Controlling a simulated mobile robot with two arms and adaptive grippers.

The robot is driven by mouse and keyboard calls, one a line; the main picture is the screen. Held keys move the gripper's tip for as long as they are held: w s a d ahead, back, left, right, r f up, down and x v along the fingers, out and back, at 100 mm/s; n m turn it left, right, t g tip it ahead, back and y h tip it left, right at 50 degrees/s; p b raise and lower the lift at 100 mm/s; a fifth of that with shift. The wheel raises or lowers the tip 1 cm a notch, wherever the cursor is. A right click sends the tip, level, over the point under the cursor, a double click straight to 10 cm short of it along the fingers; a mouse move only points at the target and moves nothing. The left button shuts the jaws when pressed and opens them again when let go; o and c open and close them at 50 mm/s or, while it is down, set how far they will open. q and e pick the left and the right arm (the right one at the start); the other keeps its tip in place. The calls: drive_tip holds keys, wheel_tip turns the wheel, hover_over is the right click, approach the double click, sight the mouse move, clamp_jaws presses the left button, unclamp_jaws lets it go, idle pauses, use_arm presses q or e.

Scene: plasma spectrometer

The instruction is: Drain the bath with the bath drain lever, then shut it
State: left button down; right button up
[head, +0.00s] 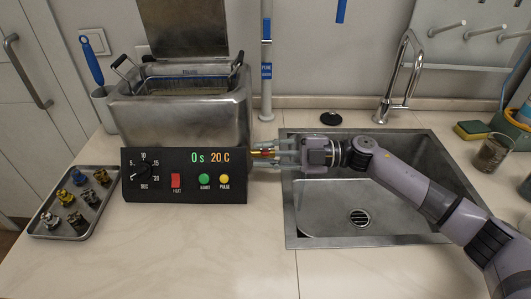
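The bath (185,117) is a steel tank with an open lid and black-gripped handles, on the counter at centre left. Its black control panel (184,190) reads 0 s and 20 C. A small yellow and red part (264,153), apparently the bath drain lever, sticks out low on the bath's right side. My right gripper (280,153) reaches in from the right at this lever, its fingers pointing left around or beside its end. I cannot tell whether they are closed on it. The lever's mount and outlet are hidden. My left gripper is not in view.
A steel sink (320,215) with a drain grate lies under my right arm, with a tap (397,80) behind it. A tray (45,228) of several small fittings stands at left. A sponge and beaker are at far right. The front counter is clear.

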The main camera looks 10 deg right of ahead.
drive_tip(key=shift+o, duration=0.5)
drive_tip(key=shift+d, duration=0.2)
drive_tip(key=s+d, duration=0.2)
drive_tip(key=d, duration=0.9)
drive_tip(key=shift+s+d, duration=0.2)
